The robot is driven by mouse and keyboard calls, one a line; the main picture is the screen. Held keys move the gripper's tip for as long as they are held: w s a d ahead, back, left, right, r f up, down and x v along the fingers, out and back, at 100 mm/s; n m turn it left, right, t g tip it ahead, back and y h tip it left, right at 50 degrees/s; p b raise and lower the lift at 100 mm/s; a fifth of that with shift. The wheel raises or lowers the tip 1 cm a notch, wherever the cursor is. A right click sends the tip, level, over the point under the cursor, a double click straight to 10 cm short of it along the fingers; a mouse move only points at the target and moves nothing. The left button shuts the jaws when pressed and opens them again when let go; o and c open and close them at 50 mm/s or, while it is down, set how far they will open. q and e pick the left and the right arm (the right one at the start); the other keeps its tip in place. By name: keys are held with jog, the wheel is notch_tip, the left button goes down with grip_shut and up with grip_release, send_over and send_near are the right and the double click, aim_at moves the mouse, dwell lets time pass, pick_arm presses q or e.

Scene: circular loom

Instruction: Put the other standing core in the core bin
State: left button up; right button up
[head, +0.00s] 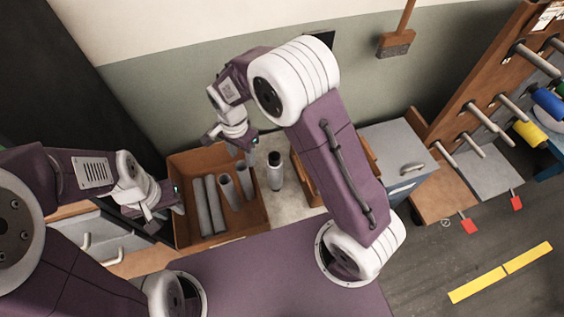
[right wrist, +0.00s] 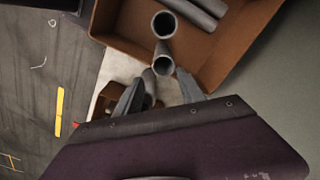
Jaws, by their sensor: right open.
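The core bin (head: 257,218) is an open brown box on the counter. Two grey cores (head: 208,205) lie side by side in it. Two more grey cores, one (head: 229,193) and another (head: 245,181), are tilted or upright inside; their open ends show in the right wrist view (right wrist: 164,24). A grey core with a dark top (head: 276,175) stands upright on the pale counter just right of the bin. My right gripper (head: 246,150) is open and empty above the bin's back right corner. My left gripper (head: 177,196) is at the bin's left wall; its jaws are unclear.
Another brown box (head: 307,185) is right of the standing core, partly hidden by my right arm. A grey cabinet (head: 395,150) stands further right. A rack with pegs and coloured spools (head: 528,133) is at the far right. Pale counter (head: 285,205) is bare around the standing core.

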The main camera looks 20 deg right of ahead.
jog(key=s+d+r+n+t, duration=0.1)
jog(key=s+d+r+n, duration=0.2)
jog(key=s+d+n, duration=0.6)
jog(key=s+d, duration=0.3)
jog(key=d, duration=0.3)
jog(key=shift+s+r+n, duration=0.3)
jog(key=shift+s+r, duration=0.05)
jog(key=shift+s, duration=0.05)
jog(key=shift+s, duration=0.1)
